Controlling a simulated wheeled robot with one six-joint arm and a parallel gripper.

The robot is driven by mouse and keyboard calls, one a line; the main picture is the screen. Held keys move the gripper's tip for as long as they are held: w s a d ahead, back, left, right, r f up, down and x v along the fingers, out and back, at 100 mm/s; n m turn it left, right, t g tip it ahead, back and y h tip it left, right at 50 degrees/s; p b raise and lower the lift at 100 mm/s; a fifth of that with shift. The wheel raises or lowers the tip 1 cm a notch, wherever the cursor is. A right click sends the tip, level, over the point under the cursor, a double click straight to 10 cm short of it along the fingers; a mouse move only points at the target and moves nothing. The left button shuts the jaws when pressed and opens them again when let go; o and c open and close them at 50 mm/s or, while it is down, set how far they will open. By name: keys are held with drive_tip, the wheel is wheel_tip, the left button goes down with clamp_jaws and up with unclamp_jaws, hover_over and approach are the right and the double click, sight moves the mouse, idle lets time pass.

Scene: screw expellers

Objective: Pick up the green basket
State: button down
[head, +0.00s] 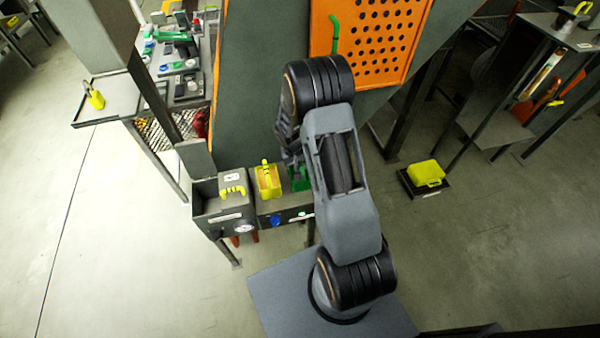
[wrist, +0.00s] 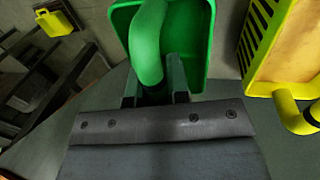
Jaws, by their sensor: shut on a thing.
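The green basket (head: 299,180) shows in the head view beside a yellow basket, partly hidden behind my arm. In the wrist view the green basket (wrist: 196,40) is at the top centre, with its thick curved green handle (wrist: 148,42) towards the camera. My gripper (wrist: 155,94) is shut on the lower end of this handle. In the head view my arm hides most of the gripper. I cannot tell whether the basket rests on the surface or hangs just above it.
A yellow basket (head: 268,182) with a handle stands close left of the green one; its handle (wrist: 298,115) is near my gripper. A grey box with a yellow handle (head: 233,190) is further left. A yellow case (head: 426,173) sits low at right. Open floor lies left.

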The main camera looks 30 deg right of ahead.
wheel_tip(320, 180, up, 10)
drive_tip(key=shift+r+p, duration=0.1)
drive_tip(key=shift+p, duration=0.25)
idle(0.4)
